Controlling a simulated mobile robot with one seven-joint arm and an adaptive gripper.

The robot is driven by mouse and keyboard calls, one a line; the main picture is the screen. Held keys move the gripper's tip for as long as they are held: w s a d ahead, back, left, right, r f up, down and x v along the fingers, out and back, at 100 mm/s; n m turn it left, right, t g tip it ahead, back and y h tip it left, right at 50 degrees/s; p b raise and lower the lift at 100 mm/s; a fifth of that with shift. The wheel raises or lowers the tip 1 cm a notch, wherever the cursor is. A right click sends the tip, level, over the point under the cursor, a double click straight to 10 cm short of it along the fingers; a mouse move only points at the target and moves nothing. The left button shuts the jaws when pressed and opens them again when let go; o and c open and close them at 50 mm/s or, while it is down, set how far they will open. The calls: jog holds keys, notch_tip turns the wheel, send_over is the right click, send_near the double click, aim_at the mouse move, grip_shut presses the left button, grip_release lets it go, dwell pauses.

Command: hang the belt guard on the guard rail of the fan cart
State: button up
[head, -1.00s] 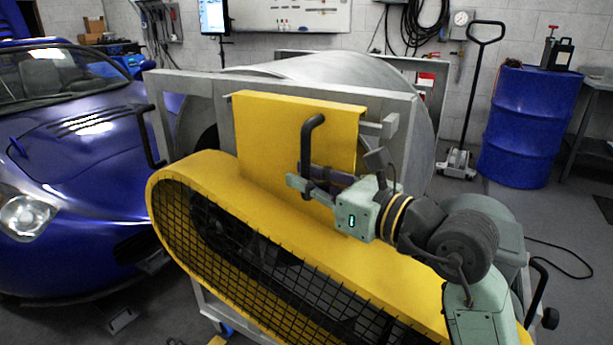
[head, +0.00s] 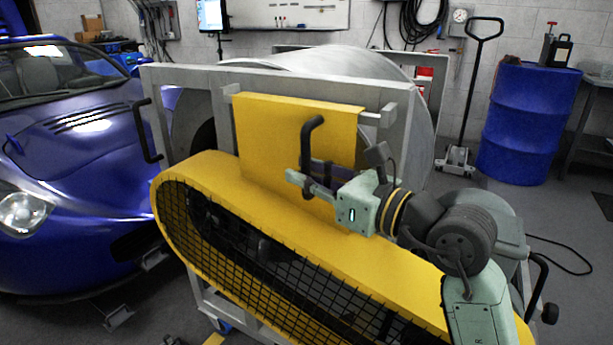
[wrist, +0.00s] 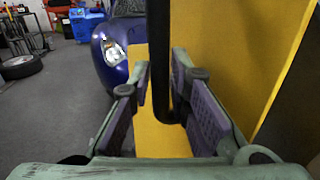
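The yellow belt guard (head: 285,215) has a long mesh-fronted body and an upright back plate (head: 270,130). The plate's folded top edge lies along the guard rail (head: 372,118), whose right end sticks out past it. The lip seems to lie over the rail, but the contact is hidden. The grey fan cart (head: 200,76) stands behind. My gripper (head: 303,180) is at the guard's black handle (head: 308,150). In the wrist view, the handle (wrist: 163,60) stands between the spread pads of my gripper (wrist: 161,85), with a narrow gap on its left.
A blue car (head: 75,180) stands close on the left. A pallet jack (head: 470,100) and a blue drum (head: 527,125) stand at the back right.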

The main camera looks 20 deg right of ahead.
jog(key=o, duration=0.3)
jog(key=shift+f, duration=0.1)
jog(key=shift+o, duration=0.2)
jog(key=shift+f, duration=0.1)
